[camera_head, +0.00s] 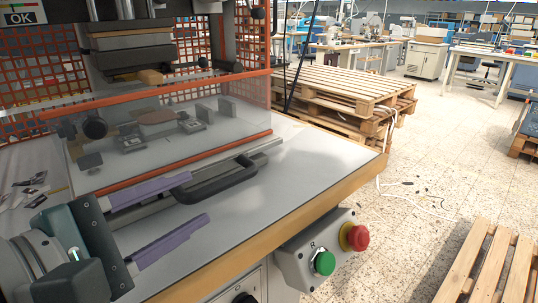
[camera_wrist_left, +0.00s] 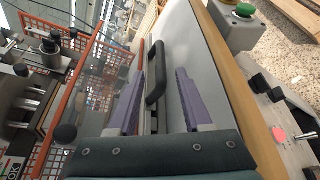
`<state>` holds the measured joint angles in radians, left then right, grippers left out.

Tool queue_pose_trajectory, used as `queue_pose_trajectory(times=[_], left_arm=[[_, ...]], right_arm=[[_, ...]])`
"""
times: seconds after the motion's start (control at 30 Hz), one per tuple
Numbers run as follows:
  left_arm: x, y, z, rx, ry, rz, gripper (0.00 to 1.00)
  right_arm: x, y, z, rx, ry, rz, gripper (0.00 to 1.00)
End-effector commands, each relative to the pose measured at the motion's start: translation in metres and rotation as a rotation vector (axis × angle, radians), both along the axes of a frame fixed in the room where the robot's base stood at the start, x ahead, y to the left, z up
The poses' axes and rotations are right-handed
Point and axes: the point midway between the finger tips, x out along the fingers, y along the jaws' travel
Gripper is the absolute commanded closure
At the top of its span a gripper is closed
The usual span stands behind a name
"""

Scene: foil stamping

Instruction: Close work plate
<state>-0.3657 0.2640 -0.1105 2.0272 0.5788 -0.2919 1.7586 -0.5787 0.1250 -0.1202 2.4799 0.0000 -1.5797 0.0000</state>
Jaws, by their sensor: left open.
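The black handle (camera_head: 222,181) sticks out in front of the press, mounted on a grey metal bar (camera_head: 262,150) at the foot of the clear guard. The work plate itself is hard to make out; small fixtures and a brown round piece (camera_head: 157,117) show behind the guard. My left gripper (camera_head: 198,198) has purple fingers, open and empty, level with the table at the near left of the handle. My right gripper is not in view.
The clear guard with orange edges (camera_head: 190,160) stands close behind my left gripper. The white tabletop (camera_head: 300,160) is clear to the right. A control box (camera_head: 318,250) with green and red buttons hangs at the front edge. Wooden pallets (camera_head: 345,85) stand behind.

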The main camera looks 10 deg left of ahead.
Motion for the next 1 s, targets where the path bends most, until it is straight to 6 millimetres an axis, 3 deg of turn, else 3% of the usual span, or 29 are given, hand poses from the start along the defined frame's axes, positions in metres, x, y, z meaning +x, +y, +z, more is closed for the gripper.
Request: queue_pose_trajectory(times=[0.5,0.93,1.0], left_arm=[[0.076,-0.025,-0.019,0.005,-0.002,-0.002,0.50],[0.086,-0.029,-0.020,0.006,-0.001,-0.002,0.50],[0.086,-0.028,-0.020,0.006,-0.001,-0.002,0.57]], right_arm=[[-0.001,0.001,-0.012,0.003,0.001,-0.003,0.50],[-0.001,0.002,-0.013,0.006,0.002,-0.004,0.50],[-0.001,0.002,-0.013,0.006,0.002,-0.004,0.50]])
